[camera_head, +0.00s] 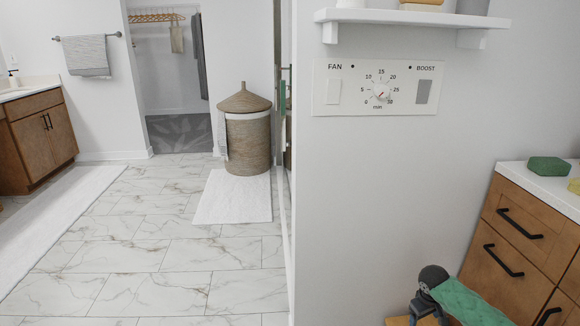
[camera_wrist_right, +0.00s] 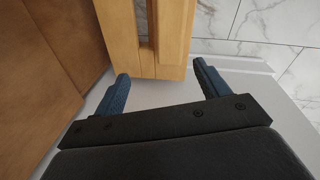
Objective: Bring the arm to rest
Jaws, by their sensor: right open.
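My right gripper (camera_wrist_right: 161,75) is open in the right wrist view, with its two blue fingers apart and nothing between their tips. Its tips are close to a light wooden piece (camera_wrist_right: 170,65) with a slot in it, which lies just beyond them; I cannot tell whether they touch. A dark grey rounded, jointed part (camera_head: 433,278) shows at the lower right of the head view, beside a green textured piece (camera_head: 470,303). My left gripper is in neither view.
Wooden drawers (camera_head: 515,230) with black handles stand at the right, with a green item (camera_head: 548,168) on top. A wall with a fan timer panel (camera_head: 378,88) and a shelf (camera_head: 412,18) is ahead.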

